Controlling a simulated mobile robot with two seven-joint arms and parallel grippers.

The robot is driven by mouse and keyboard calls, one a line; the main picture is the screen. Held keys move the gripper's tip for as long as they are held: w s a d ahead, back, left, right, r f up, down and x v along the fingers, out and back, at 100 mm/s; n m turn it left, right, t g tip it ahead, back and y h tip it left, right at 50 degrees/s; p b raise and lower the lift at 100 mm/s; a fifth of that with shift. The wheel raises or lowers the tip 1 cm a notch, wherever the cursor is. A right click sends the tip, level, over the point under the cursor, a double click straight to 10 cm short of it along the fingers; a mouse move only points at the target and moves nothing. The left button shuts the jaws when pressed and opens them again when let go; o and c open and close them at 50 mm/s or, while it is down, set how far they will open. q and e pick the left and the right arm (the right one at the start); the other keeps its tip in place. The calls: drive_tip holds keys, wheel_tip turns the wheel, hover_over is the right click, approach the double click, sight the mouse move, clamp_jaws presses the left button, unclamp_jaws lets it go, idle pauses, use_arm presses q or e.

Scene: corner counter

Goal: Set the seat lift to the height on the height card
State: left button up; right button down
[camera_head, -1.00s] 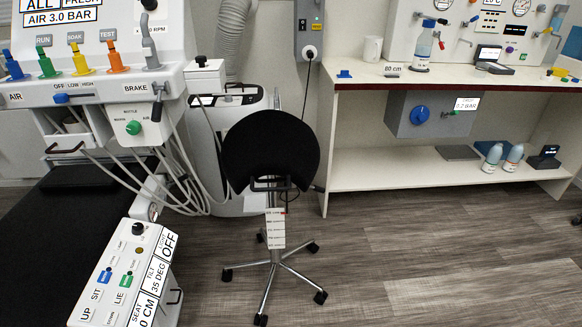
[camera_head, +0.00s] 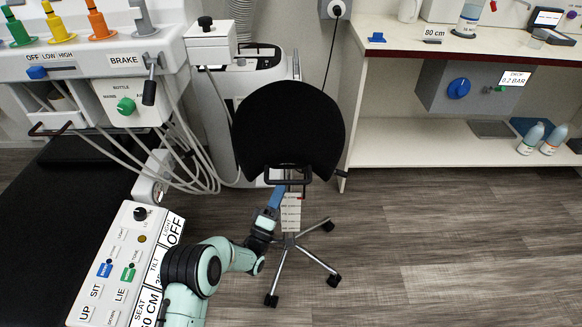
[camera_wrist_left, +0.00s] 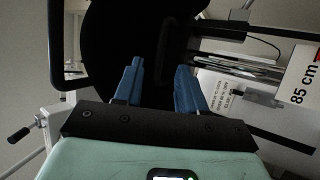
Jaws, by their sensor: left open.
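A black-seated stool (camera_head: 290,125) on a wheeled base stands in the middle, with a dark bar frame (camera_head: 288,176) under the seat. Its column carries a marked white scale (camera_head: 291,212), too small to read. My left gripper (camera_head: 276,197) is open beside the column, just below the seat; contact cannot be told. In the left wrist view its blue fingers (camera_wrist_left: 160,82) are apart before the dark seat, and a label reading "85 cm" (camera_wrist_left: 303,75) shows at right. My right gripper is out of view.
A white control box (camera_head: 125,265) with buttons and a partly hidden SEAT display stands at lower left, next to my arm. A hose-hung unit (camera_head: 95,75) stands behind. The counter's lower shelf (camera_head: 440,145) is at right. Open floor (camera_head: 430,240) lies right of the stool.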

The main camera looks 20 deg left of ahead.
use_arm(q)
drive_tip(key=b+x, duration=0.1)
drive_tip(key=x, duration=0.7)
drive_tip(key=shift+w+r+b, duration=0.1)
drive_tip(key=shift+w+b, duration=0.2)
drive_tip(key=shift+b, duration=0.1)
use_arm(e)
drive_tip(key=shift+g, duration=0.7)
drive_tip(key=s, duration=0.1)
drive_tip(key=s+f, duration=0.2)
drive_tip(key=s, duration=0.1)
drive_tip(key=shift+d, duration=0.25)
